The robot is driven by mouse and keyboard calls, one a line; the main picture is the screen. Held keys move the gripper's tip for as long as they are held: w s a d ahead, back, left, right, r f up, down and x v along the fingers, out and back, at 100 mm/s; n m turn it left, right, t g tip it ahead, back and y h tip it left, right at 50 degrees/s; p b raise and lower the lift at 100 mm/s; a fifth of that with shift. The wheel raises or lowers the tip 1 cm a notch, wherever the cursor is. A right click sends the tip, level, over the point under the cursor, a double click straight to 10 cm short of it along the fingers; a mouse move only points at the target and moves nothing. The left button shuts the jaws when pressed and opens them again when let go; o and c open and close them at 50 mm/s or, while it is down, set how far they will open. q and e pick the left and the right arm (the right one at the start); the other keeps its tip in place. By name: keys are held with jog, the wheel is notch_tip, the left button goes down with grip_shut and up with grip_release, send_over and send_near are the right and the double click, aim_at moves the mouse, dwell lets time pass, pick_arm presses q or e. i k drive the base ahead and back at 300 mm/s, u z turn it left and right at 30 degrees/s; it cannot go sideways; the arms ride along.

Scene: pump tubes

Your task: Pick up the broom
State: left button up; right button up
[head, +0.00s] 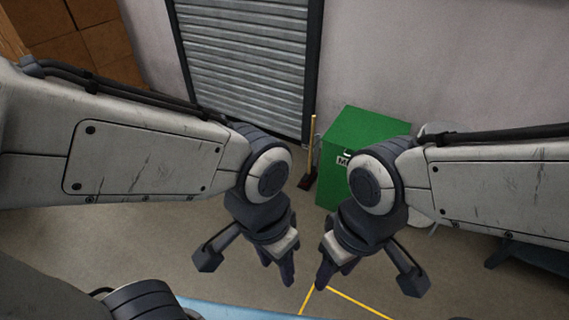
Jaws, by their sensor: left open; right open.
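The broom (312,139) has a thin tan wooden handle and a dark head. It stands upright against the wall between the shutter door and the green box, well beyond my arms. Its head sits low, near the floor, between my two wrists in the picture. My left gripper (247,268) is open and empty, pointing down over the floor, nearer to me than the broom. My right gripper (368,276) is open and empty, also pointing down, to the right of the left one. Neither gripper touches the broom.
A green box (352,133) stands right of the broom, partly hidden by my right arm. A grey roller shutter (245,62) is behind, with cardboard boxes (75,45) at the upper left. Yellow lines (345,298) mark the floor. A light blue surface (230,309) lies at the bottom edge.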

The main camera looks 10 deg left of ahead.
aim_at(311, 173)
jog(key=z, duration=0.35)
jog(key=k, duration=1.15)
jog(key=z, duration=0.9)
jog(key=k, duration=0.65)
jog(key=u, duration=0.95)
jog(key=i, duration=1.1)
jog(key=u, duration=1.05)
jog(key=i, duration=1.95)
